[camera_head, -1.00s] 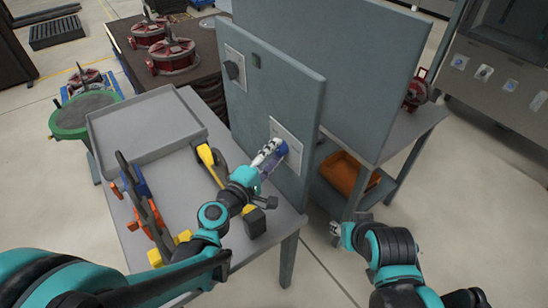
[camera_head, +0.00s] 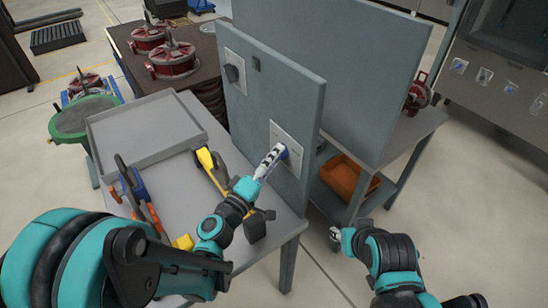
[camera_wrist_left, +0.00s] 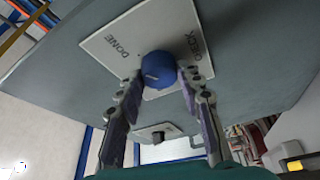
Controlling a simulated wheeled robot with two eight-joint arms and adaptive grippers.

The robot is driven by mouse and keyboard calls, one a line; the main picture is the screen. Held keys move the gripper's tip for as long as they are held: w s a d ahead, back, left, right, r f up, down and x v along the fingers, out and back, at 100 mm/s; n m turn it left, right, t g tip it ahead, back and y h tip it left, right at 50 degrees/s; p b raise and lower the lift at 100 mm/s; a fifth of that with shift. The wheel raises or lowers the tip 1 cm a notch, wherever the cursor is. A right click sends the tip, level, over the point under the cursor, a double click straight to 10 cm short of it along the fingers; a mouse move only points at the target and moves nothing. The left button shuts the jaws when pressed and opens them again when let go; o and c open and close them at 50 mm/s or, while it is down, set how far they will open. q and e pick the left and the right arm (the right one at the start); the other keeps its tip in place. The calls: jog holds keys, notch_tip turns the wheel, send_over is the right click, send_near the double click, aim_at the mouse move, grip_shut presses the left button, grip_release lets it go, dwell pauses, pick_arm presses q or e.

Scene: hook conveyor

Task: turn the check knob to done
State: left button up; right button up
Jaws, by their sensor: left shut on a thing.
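The blue knob (camera_wrist_left: 158,68) sits on a pale plate (camera_wrist_left: 112,42) whose marks read DONE on the left and CHECK on the right in the left wrist view. Its pointing direction is not clear. My left gripper (camera_wrist_left: 160,82) is shut on the knob, one finger on each side. In the head view the same plate (camera_head: 291,138) is on the grey upright panel, and my left gripper (camera_head: 278,156) reaches it, mostly hiding the knob. My right gripper (camera_head: 336,236) is low at the right, away from the panel; its finger state is too small to tell.
A second plate with a dark knob (camera_head: 232,73) is higher on the panel (camera_head: 262,100). A grey tray (camera_head: 113,122) and several tools, including a yellow-and-black one (camera_head: 211,168), lie on the table left of it. An orange bin (camera_head: 345,178) stands on a shelf at right.

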pick_arm(q)
jog(key=o, duration=1.2)
jog(key=shift+c, duration=0.2)
jog(key=shift+r, duration=0.1)
